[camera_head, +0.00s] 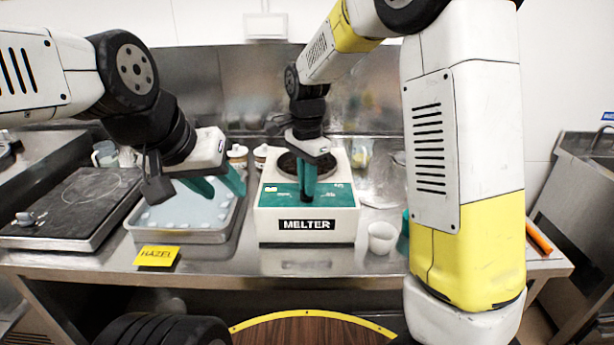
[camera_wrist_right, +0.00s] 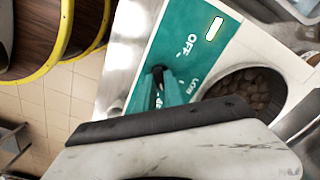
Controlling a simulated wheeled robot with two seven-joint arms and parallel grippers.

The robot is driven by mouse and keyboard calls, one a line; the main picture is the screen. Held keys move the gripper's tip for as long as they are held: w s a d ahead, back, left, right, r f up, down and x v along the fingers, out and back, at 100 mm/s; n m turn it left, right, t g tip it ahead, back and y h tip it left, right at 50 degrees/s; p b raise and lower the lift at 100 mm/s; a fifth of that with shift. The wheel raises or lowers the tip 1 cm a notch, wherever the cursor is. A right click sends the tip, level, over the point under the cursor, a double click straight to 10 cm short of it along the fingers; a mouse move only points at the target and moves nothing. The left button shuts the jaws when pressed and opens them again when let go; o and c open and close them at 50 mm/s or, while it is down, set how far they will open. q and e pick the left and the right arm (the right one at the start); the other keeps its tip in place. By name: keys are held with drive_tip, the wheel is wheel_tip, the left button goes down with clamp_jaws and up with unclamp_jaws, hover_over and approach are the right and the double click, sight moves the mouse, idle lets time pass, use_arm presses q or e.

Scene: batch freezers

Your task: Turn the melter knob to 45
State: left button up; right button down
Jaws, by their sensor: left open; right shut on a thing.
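The melter (camera_head: 308,228) stands on the steel table in the middle of the head view, with a cream body, a green front panel and a "MELTER" label. My right gripper (camera_head: 307,198) reaches down to the green panel. In the right wrist view its green fingers (camera_wrist_right: 163,92) are shut on the dark melter knob (camera_wrist_right: 158,72), mostly hidden between them. "OFF" and "LOW" marks show beside the fingers; a 45 mark cannot be read. My left gripper (camera_head: 212,188) is open and empty above the metal tray, left of the melter.
A metal tray (camera_head: 190,236) with pale contents sits left of the melter, with a yellow "HAZEL" card (camera_head: 158,257) before it. A dark-topped device (camera_head: 75,205) is at far left. A white cup (camera_head: 382,238) stands right of the melter. The melter's bowl (camera_wrist_right: 250,88) holds brown pieces.

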drive_tip(key=shift+r+m, duration=0.1)
drive_tip(key=shift+m, duration=1.5)
drive_tip(key=c, duration=1.4)
unclamp_jaws()
drive_tip(key=shift+c, duration=0.2)
wheel_tip(320, 180, up, 8)
drive_tip(key=shift+f, duration=0.1)
